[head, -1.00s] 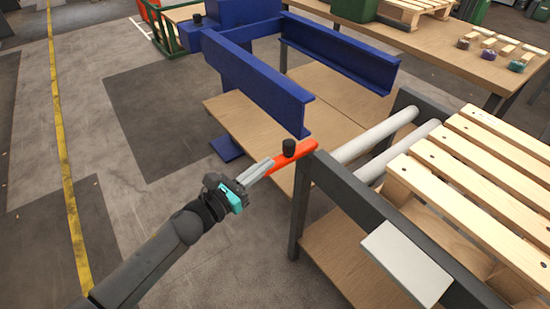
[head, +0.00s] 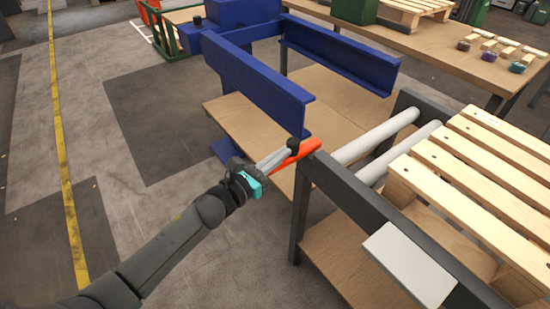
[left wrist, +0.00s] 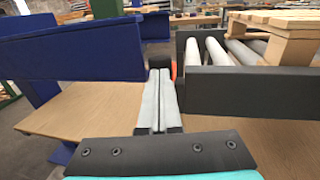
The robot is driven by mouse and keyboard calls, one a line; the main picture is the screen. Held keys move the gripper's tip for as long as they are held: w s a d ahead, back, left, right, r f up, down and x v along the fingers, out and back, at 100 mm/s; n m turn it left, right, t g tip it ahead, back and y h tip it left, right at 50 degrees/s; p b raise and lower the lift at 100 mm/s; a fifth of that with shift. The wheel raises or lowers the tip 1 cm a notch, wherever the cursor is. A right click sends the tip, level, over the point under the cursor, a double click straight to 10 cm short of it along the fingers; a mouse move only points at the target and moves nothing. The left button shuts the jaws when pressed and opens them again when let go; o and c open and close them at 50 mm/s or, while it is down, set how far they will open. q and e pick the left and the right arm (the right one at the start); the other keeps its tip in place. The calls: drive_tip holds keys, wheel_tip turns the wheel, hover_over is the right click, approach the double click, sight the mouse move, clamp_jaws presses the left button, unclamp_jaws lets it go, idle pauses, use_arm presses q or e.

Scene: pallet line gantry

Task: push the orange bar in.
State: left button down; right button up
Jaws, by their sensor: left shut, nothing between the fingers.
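The orange bar (head: 306,148) sticks out at the left end of the dark roller frame, beside its corner post. A black knob (head: 294,144) stands up on it. My left gripper (head: 287,153) is shut and empty, its fingers lying along the bar and pointing at the knob. Its tips are at or very near the knob; I cannot tell whether they touch. In the left wrist view the shut fingers (left wrist: 160,75) point at the black knob, and only a sliver of the orange bar (left wrist: 174,70) shows beside them. My right gripper is not in view.
The dark roller frame (head: 365,205) carries pale rollers (head: 375,137) and a wooden pallet (head: 490,150). Blue beams (head: 255,85) stand to the left over a wooden shelf. A grey plate (head: 410,265) sits at the frame's near side. Floor at left is clear.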

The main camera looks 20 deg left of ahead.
sight(297, 146)
use_arm(q)
drive_tip(key=x, duration=0.2)
drive_tip(key=b+x, duration=0.1)
drive_tip(key=x, duration=0.1)
drive_tip(key=shift+s+d+f, duration=0.1)
drive_tip(key=shift+s+d, duration=0.05)
drive_tip(key=shift+d, duration=0.2)
drive_tip(key=shift+w+d, duration=0.35)
drive_tip(key=shift+w, duration=0.05)
drive_tip(key=shift+r, duration=0.2)
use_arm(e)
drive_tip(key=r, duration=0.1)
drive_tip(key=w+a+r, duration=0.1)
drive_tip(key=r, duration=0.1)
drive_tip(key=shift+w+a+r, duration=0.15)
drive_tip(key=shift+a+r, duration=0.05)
